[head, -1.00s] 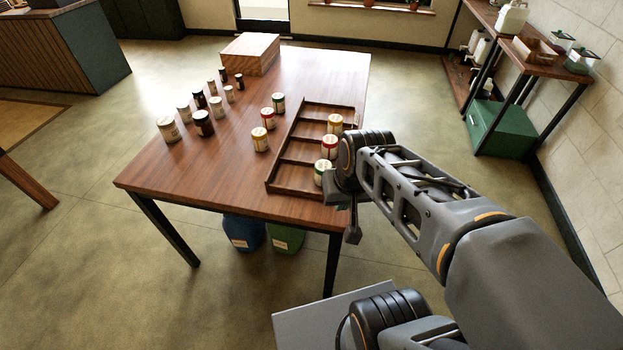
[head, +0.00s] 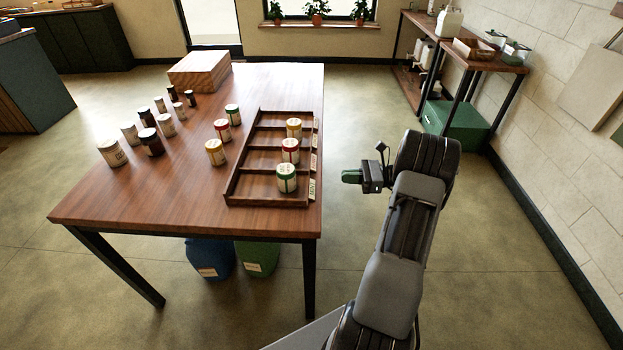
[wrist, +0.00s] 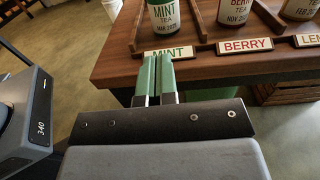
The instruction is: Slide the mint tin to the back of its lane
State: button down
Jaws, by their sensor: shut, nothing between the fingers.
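The mint tin (head: 286,178) is a cream tin with a green lid. It stands upright in the nearest lane of the brown wooden tray (head: 262,203), nearer the labelled front end, with bare lane behind it. In the wrist view the mint tin (wrist: 164,17) stands behind the MINT label (wrist: 170,53); its top is cut off. My gripper (head: 346,177) is off the table's right edge, apart from the tray and facing it. In the wrist view my gripper's green fingers (wrist: 157,62) are together and empty, pointing at the MINT label.
A berry tin (head: 290,150) and a yellow-lidded tin (head: 293,128) stand in neighbouring lanes, behind dividers. Several other tins stand left of the tray, and a wooden box (head: 200,72) is at the table's far end.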

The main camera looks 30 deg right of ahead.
send_near(287, 179)
jog(key=w+a, duration=0.2)
jog(key=w, duration=0.1)
jog(key=w+a+f, duration=0.1)
jog(key=w, duration=0.1)
jog(key=shift+a+f+p, duration=0.15)
jog(key=shift+p, duration=0.2)
